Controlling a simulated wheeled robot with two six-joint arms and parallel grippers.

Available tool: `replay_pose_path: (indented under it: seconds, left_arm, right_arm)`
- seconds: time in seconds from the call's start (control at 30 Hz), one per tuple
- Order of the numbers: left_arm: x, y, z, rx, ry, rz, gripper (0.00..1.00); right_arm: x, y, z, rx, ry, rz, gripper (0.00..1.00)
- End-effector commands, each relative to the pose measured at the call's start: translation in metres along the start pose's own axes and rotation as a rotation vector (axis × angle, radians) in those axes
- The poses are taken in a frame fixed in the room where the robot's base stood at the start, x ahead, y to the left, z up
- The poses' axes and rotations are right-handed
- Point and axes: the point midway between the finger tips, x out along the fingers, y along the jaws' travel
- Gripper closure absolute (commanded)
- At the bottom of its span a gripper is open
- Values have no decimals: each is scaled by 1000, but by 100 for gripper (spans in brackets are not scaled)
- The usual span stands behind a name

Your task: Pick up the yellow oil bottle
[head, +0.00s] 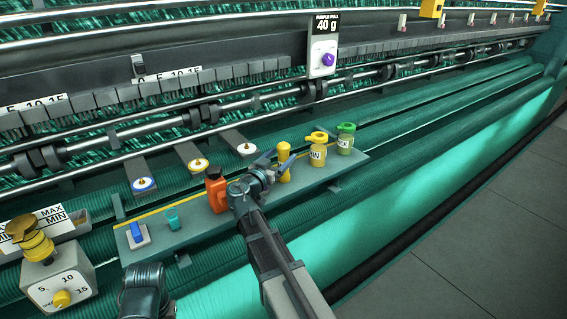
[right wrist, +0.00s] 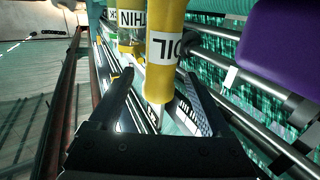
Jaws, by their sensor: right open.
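The yellow oil bottle (head: 284,164) stands upright on the narrow grey shelf (head: 240,214), right of the orange bottle. In the right wrist view the bottle (right wrist: 163,75), with its white OIL label, shows between the two fingers of my right gripper (right wrist: 159,78). A gap shows on each side of it. My right gripper (head: 270,166) is open in the head view, close to the bottle's left side. I cannot tell how deep the bottle is between the fingers.
A yellow THIN bottle (head: 318,150) and a green bottle (head: 345,140) stand to the right. An orange bottle (head: 216,190), a teal cup (head: 172,219) and a blue switch (head: 138,234) are to the left. Machine bars and rollers run behind the shelf.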

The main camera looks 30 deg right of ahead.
Motion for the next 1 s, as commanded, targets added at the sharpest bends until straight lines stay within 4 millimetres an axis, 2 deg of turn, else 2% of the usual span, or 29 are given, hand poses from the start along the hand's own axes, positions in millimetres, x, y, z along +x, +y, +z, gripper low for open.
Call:
replay_pose_path:
  seconds: [0.07,0.27,0.7,1.0]
  left_arm:
    - [0,0,0,0,0,0,50]
    - [0,0,0,0,0,0,50]
    - [0,0,0,0,0,0,50]
    - [0,0,0,0,0,0,50]
  right_arm:
    - [6,0,0,0,0,2,18]
    - [6,0,0,0,0,0,20]
    - [5,0,0,0,0,0,99]
    - [5,0,0,0,1,0,100]
